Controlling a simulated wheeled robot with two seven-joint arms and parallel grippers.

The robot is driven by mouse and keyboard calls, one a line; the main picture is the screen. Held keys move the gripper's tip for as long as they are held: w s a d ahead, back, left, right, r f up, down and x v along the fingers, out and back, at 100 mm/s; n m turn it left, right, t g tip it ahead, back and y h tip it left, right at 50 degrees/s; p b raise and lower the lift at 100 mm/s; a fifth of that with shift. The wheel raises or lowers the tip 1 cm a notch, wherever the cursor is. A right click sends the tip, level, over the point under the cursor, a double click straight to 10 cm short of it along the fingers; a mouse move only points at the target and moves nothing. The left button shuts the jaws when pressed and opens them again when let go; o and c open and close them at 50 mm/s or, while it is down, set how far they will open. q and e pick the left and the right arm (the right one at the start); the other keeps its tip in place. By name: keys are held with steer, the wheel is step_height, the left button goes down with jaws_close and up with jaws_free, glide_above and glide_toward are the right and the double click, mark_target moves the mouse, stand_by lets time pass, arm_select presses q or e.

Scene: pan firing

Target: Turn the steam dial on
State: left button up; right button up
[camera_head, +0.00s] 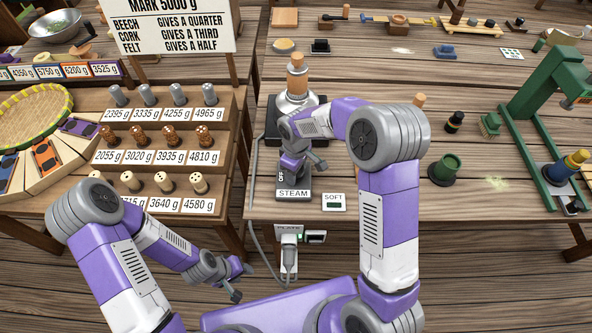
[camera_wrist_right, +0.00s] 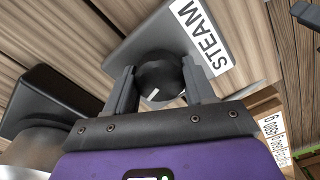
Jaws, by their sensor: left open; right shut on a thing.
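The steam dial (camera_wrist_right: 160,76) is a round black knob with a small white mark, on a dark box (camera_head: 293,196) labelled STEAM. My right gripper (camera_wrist_right: 160,88) has a finger on each side of the dial and is shut on it. In the head view my right gripper (camera_head: 297,172) comes down over the box and mostly hides the dial. My left gripper (camera_head: 238,282) is open and empty, low in front of the shelves, away from the dial.
Behind the box stands a metal kettle-like vessel (camera_head: 297,100) with a cork-coloured top on a dark base. A green press frame (camera_head: 530,120) stands right.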

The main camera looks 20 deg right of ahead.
steer(key=shift+m, duration=1.5)
steer(key=o, duration=1)
step_height(320, 180, up, 8)
steer(key=shift+f+p, duration=0.15)
steer(key=shift+p, duration=0.55)
steer(key=shift+f, duration=0.1)
